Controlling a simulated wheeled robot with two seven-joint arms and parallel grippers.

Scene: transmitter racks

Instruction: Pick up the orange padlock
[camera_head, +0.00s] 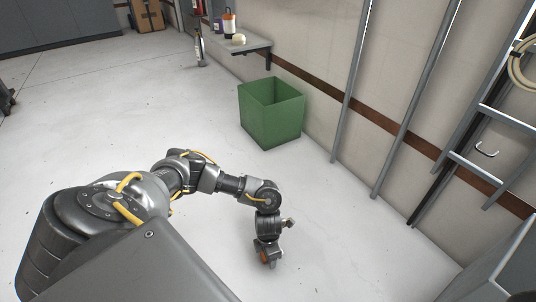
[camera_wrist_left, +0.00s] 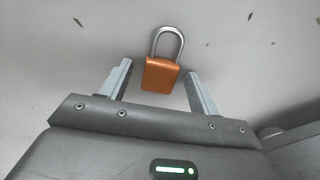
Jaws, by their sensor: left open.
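The orange padlock (camera_wrist_left: 161,76) lies on the pale floor in the left wrist view, its silver shackle pointing up in the picture. My left gripper (camera_wrist_left: 160,82) is open, with one finger on each side of the padlock's body and visible gaps to both. I cannot tell how far above the floor the fingers are. Most of the padlock is hidden there. My right gripper is in neither view.
A green open bin (camera_head: 271,115) stands against the wall. A small shelf (camera_head: 250,46) with several items is behind it. Metal rails and a ladder-like rack (camera_head: 470,160) line the right wall. A grey cabinet edge (camera_head: 505,265) is at lower right. The floor around the gripper is clear.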

